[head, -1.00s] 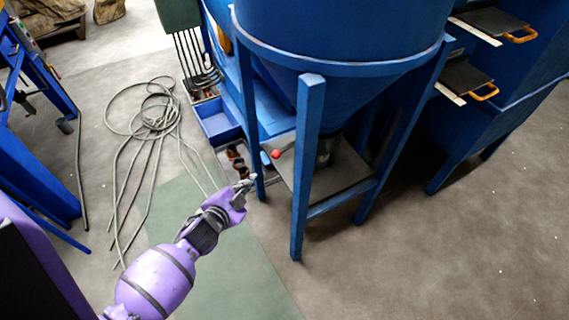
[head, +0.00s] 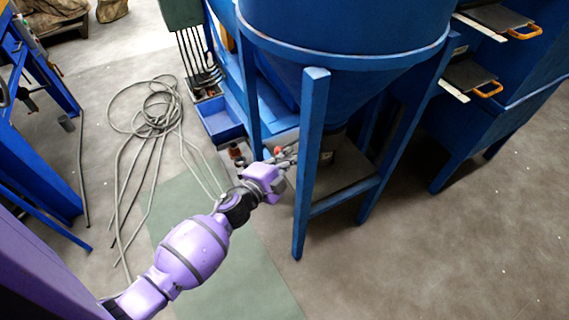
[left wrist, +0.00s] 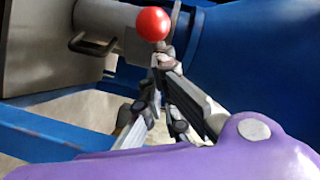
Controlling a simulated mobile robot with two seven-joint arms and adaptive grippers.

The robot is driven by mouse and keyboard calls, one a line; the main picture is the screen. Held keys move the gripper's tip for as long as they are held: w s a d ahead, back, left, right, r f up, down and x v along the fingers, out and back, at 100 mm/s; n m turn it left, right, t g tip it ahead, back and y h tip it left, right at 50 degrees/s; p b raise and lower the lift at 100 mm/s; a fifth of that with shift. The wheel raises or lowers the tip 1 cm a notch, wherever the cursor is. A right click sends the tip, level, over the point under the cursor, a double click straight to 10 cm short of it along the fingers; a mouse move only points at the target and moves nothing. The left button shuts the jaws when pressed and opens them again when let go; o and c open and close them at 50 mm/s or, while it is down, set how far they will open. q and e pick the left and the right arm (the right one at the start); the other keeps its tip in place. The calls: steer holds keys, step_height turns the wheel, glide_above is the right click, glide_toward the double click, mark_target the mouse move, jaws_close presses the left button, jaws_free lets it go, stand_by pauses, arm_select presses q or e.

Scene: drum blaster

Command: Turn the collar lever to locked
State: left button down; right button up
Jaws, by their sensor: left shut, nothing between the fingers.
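The lever's red ball knob (left wrist: 153,23) stands just beyond my fingertips in the left wrist view. It also shows in the head view (head: 278,150), small and next to the gripper. The lever's rod is mostly hidden behind the fingers. My left gripper (left wrist: 163,58) is shut and empty, its tips just below the knob; I cannot tell whether they touch the lever. In the head view the left gripper (head: 287,157) reaches between the legs under the blue hopper (head: 345,90). A grey metal fitting (left wrist: 40,45) shows at the upper left of the wrist view. My right gripper is not in view.
A blue hopper leg (head: 310,170) stands close to the right of my left gripper. A blue tray (head: 220,120) lies behind it. Coiled hoses (head: 150,120) lie on the floor to the left. Open floor (head: 440,250) lies to the right.

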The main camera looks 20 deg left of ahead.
arm_select(q)
steer(key=shift+w+d, duration=0.1)
steer(key=shift+w, duration=0.3)
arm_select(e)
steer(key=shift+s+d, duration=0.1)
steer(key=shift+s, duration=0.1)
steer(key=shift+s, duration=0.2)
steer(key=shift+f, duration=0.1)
